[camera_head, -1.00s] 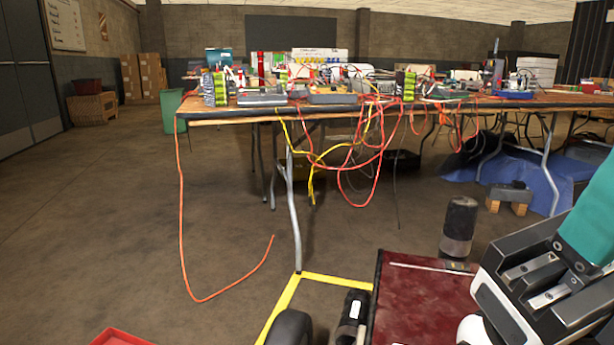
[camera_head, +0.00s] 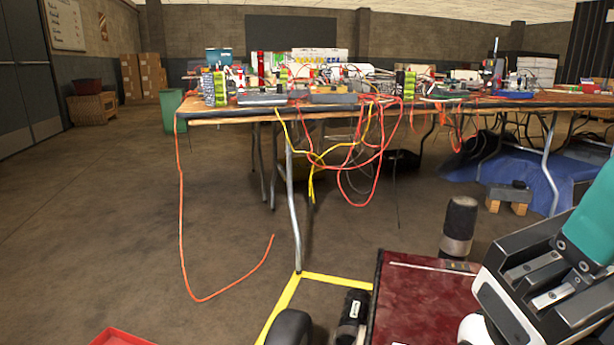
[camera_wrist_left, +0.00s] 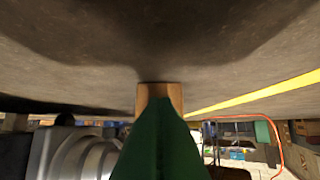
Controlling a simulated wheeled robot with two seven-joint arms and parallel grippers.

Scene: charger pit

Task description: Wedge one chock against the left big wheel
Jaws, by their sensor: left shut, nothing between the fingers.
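My left gripper (camera_wrist_left: 162,108) shows in the left wrist view as one green wedge, its fingers shut with nothing between them. A wooden block (camera_wrist_left: 158,88), perhaps the chock, stands on the floor just beyond the fingertips, partly hidden by them. I cannot tell whether they touch. In the head view a black tyre (camera_head: 290,328) shows at the bottom edge, beside a dark red car body (camera_head: 425,295); most of the wheel is cut off. The left gripper is outside the head view.
A red tray (camera_head: 122,338) lies at the bottom left. Yellow tape (camera_head: 283,300) marks the floor near the tyre. A cluttered table (camera_head: 350,112) with hanging cables stands behind. A grey round metal part (camera_wrist_left: 85,155) is close in the left wrist view. The left floor is open.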

